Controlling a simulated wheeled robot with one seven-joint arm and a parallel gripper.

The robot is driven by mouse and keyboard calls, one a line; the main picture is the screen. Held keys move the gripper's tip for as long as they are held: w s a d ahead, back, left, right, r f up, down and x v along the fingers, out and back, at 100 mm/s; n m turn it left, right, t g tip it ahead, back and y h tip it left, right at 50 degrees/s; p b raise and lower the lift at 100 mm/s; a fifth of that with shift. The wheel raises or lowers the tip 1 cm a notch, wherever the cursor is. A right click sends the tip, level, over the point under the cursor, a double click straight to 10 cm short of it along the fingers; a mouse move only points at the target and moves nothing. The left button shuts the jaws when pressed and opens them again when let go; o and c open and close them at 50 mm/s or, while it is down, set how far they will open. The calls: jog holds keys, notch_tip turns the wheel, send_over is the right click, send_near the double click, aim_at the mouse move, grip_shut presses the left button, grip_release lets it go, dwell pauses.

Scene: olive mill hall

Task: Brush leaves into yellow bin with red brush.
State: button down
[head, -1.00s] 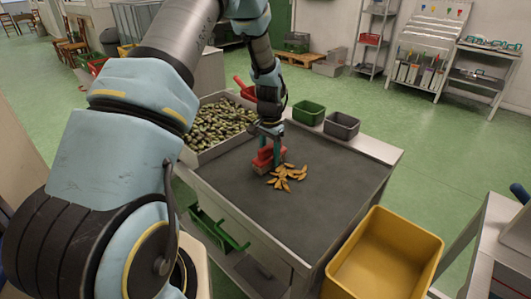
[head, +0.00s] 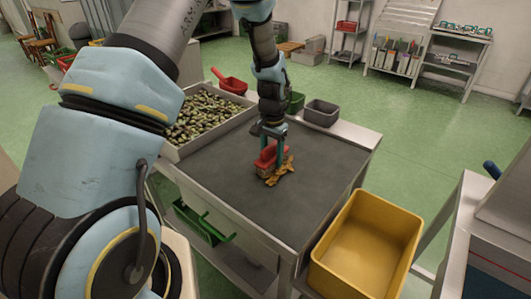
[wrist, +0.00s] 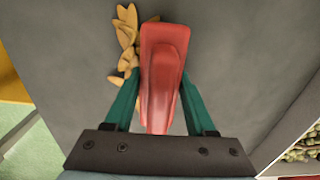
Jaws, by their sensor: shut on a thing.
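My gripper (head: 268,147) is shut on the red brush (head: 266,156) and holds it down at the dark table top (head: 318,165). In the wrist view the brush (wrist: 163,70) lies between the two green fingers. The yellow-brown leaves (head: 279,172) are bunched against the brush on its right side and front; in the wrist view the leaves (wrist: 128,43) show along its left side. Some may be hidden under the brush. The yellow bin (head: 365,247) stands beyond the table's right front edge, lower than the top, and looks empty.
A tray of olives (head: 205,113) with a red scoop (head: 231,84) is at the table's back left. A grey bin (head: 321,113) and a green bin (head: 296,101) stand at the back edge. The top between leaves and yellow bin is clear.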

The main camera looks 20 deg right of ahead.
jog(key=shift+s+d, duration=1.9)
jog(key=shift+s, duration=1)
jog(key=shift+s+d, duration=1.85)
jog(key=shift+s, duration=1.1)
jog(key=shift+s+d, duration=1.9)
jog(key=shift+s, duration=1)
jog(key=shift+s+d+r, duration=0.1)
jog(key=shift+r, duration=0.25)
jog(key=shift+w+a+r+p, duration=0.1)
jog(key=shift+r+p, duration=0.45)
jog(key=shift+r, duration=0.25)
jog(key=shift+w+a+r+p, duration=0.1)
jog(key=shift+w+r+p, duration=0.05)
jog(key=shift+r+p, duration=0.6)
jog(key=shift+w+a+r+p, duration=0.1)
jog(key=shift+r+p, duration=0.3)
jog(key=shift+r, duration=0.5)
